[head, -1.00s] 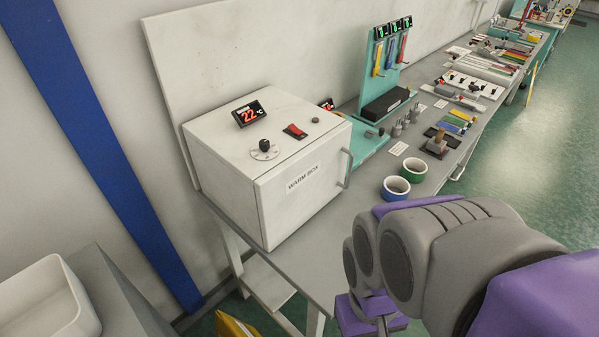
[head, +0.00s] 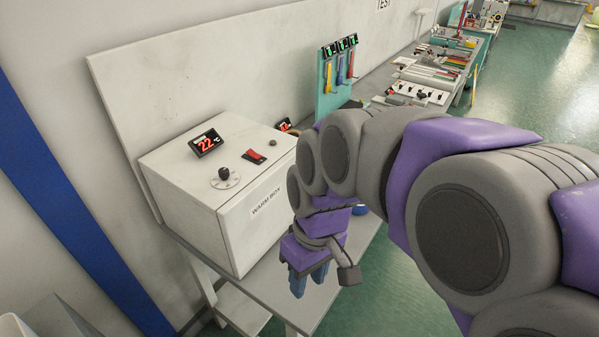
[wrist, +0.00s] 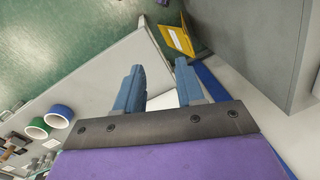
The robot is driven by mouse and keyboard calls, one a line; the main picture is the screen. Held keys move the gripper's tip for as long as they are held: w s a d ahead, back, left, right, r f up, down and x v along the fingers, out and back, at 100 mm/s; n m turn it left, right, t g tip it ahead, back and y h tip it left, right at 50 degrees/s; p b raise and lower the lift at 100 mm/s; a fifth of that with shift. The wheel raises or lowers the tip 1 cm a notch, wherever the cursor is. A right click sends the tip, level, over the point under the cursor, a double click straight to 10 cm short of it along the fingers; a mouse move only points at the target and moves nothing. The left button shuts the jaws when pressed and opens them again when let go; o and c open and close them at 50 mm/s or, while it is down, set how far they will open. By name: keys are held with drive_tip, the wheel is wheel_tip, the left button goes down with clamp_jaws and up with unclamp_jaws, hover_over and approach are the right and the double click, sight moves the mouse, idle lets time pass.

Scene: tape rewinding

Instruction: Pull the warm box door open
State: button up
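The warm box (head: 215,185) is a white box on the bench at the left of the head view, with a "22 °C" display, a knob and a red switch on top. Its door (head: 262,222), the labelled front face, looks shut. The door handle is hidden behind my arm. My gripper (head: 308,283) hangs in front of the door, to its lower right, fingers pointing down. In the wrist view my gripper (wrist: 160,72) has its two blue fingers apart with nothing between them. I cannot make out the door or handle there.
The grey bench (wrist: 95,80) runs below the gripper. A yellow object (wrist: 178,38) lies beyond the bench edge. Tools (head: 340,62) hang on a teal rack further back.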

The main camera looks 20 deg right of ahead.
drive_tip(key=w+d+r+n+t+y+p, duration=0.1)
drive_tip(key=w+d+r+n, duration=0.15)
drive_tip(key=w, duration=0.65)
drive_tip(key=w+d+r+n+t+y+p, duration=0.15)
drive_tip(key=w+r, duration=0.25)
drive_tip(key=w, duration=0.5)
drive_tip(key=w+d+f+n+t+p, duration=0.1)
drive_tip(key=w+d+n+p, duration=0.1)
drive_tip(key=w+d, duration=1.15)
drive_tip(key=shift+h, duration=0.25)
drive_tip(key=b+x, duration=0.1)
drive_tip(key=x, duration=0.4)
drive_tip(key=b+x, duration=0.1)
drive_tip(key=x, duration=0.5)
drive_tip(key=d+b+x, duration=0.1)
drive_tip(key=x, duration=0.4)
drive_tip(key=shift+s+f, duration=0.15)
drive_tip(key=shift+f, duration=0.4)
drive_tip(key=shift+c, duration=0.2)
clamp_jaws()
